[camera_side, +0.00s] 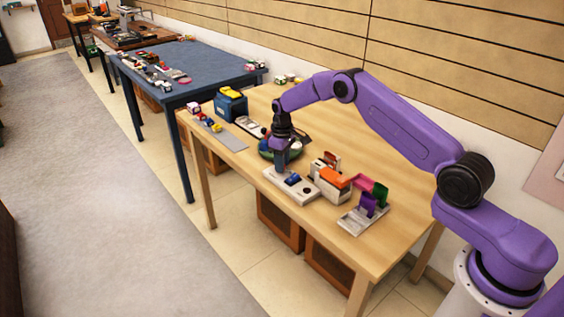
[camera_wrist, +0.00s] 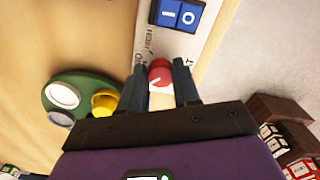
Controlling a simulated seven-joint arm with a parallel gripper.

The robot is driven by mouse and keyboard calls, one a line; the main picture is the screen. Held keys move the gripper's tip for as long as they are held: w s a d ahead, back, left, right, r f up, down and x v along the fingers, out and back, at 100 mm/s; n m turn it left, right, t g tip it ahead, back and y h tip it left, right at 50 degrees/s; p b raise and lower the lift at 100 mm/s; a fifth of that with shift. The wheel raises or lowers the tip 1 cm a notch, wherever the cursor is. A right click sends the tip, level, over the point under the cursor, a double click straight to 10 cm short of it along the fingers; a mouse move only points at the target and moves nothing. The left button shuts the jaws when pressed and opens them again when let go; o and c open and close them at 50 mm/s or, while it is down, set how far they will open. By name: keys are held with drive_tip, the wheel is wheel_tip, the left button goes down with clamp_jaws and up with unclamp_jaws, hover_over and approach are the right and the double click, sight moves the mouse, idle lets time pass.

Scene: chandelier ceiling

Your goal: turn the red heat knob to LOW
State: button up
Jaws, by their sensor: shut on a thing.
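The red heat knob (camera_wrist: 160,73) sits on a white panel (camera_wrist: 205,45) between the two fingers of my gripper (camera_wrist: 160,80) in the wrist view. My gripper is shut on the knob. Small dark lettering is printed around the knob; HIGH can be read above it, and the rest is partly hidden by the fingers. I cannot tell where the knob points. In the side view, my gripper (camera_side: 281,168) reaches down onto the left end of the white panel (camera_side: 307,194), and the knob is hidden there.
A blue rocker switch (camera_wrist: 179,14) is on the same panel. A green object with white and yellow round parts (camera_wrist: 82,78) stands beside it. An orange-and-white device (camera_side: 334,183) and a purple-and-green one (camera_side: 368,203) stand to the right on the wooden table (camera_side: 400,165).

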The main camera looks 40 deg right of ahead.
idle(0.3)
drive_tip(key=o, duration=1.1)
drive_tip(key=shift+c, duration=0.2)
wheel_tip(320, 180, up, 18)
drive_tip(key=shift+f, duration=0.25)
drive_tip(key=shift+a, duration=0.1)
